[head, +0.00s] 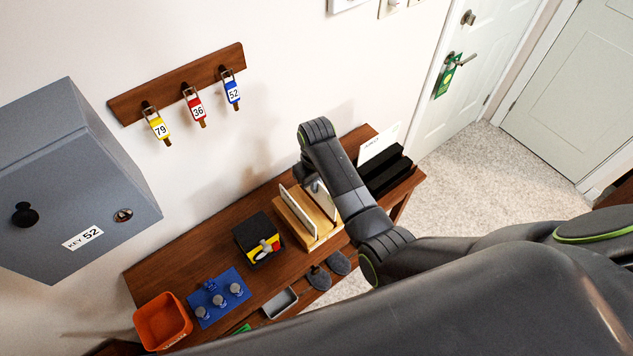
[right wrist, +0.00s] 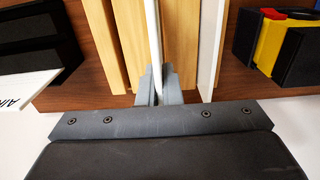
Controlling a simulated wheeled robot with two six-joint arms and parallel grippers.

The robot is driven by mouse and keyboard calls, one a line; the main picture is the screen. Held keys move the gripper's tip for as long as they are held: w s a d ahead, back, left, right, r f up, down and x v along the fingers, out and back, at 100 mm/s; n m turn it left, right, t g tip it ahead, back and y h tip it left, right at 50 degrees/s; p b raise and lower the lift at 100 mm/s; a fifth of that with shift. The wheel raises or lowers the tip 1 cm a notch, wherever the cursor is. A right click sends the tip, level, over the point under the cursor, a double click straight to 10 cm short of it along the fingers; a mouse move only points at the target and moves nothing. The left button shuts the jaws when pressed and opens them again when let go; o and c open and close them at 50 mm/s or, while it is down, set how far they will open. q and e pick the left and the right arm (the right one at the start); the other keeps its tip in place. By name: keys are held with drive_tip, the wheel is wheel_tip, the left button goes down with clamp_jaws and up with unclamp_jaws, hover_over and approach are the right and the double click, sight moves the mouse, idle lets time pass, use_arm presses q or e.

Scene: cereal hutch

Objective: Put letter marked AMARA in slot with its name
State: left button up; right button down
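A light wooden rack (head: 325,238) stands on the brown shelf, and its slats also show in the right wrist view (right wrist: 182,40). My right gripper (head: 315,188) is over the rack. In the right wrist view its fingers (right wrist: 158,82) are close together on both sides of a thin white letter (right wrist: 153,30), seen edge-on between the slats. No name on it can be read. A second white letter (head: 297,212) stands at the rack's left side. A third white letter (head: 378,142) stands in a black holder (head: 392,175); its printing is only partly legible. My left gripper is not seen.
Left of the rack are a black box (head: 255,232) with a yellow-red item, a blue peg board (head: 222,298) and an orange bin (head: 162,320). A grey tray (head: 280,302) lies near the front. A grey key cabinet (head: 75,180) and key hooks (head: 180,85) are on the wall.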

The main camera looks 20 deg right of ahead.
sight(317, 201)
drive_tip(key=shift+f, duration=0.4)
idle(0.4)
drive_tip(key=shift+f+b, duration=0.6)
drive_tip(key=shift+f, duration=1.05)
idle(0.6)
drive_tip(key=c, duration=1.1)
unclamp_jaws()
drive_tip(key=shift+r+p, duration=0.7)
drive_tip(key=shift+r, duration=1.85)
drive_tip(key=shift+s+f, duration=0.1)
